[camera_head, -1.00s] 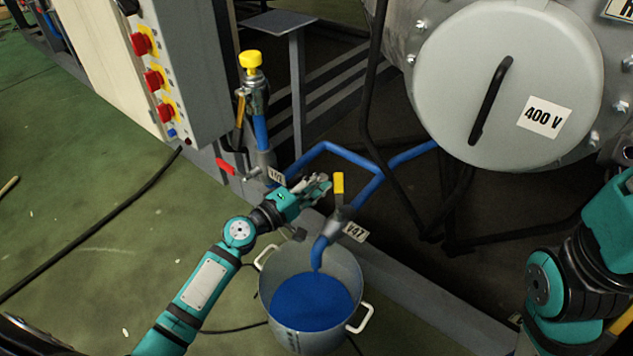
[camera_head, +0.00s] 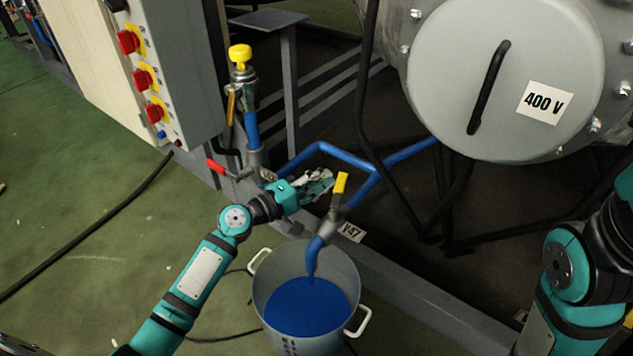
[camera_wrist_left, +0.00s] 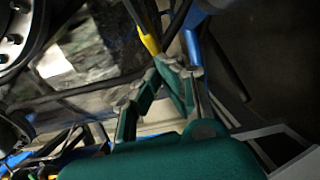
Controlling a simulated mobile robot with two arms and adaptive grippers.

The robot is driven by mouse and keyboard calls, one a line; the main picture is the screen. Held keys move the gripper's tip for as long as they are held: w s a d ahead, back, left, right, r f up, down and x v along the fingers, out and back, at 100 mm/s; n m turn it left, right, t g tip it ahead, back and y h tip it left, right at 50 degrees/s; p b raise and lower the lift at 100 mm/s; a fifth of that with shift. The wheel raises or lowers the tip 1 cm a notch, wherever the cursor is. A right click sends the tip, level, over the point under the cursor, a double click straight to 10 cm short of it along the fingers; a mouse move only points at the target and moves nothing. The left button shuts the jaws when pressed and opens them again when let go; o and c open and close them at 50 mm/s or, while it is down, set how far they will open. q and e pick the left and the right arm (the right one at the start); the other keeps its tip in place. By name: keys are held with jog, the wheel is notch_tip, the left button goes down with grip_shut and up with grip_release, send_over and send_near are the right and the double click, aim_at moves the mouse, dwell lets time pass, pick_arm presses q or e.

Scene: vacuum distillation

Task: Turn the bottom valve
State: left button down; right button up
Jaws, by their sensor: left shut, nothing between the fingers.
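The bottom valve, tagged V47 (camera_head: 350,232), has a yellow lever handle (camera_head: 340,184) that stands up and leans slightly right. It sits on the blue pipe above the pot. My left gripper (camera_head: 327,178) is shut and empty, with its fingertips close against the left side of the handle; I cannot tell whether they touch. In the left wrist view the yellow handle (camera_wrist_left: 149,32) shows just beyond the fingers (camera_wrist_left: 165,82). On the right, part of my right arm shows, but its gripper is out of view.
A metal pot (camera_head: 262,300) with blue liquid stands under the spout (camera_head: 313,258). Another valve with a red handle (camera_head: 216,167) and a yellow-capped fitting (camera_head: 240,56) are left of my gripper. A grey 400 V drum (camera_head: 540,50) is at the upper right. Black cables hang behind.

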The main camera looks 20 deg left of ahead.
pick_arm(q)
jog(key=shift+w+d, duration=0.45)
jog(key=shift+d, duration=0.45)
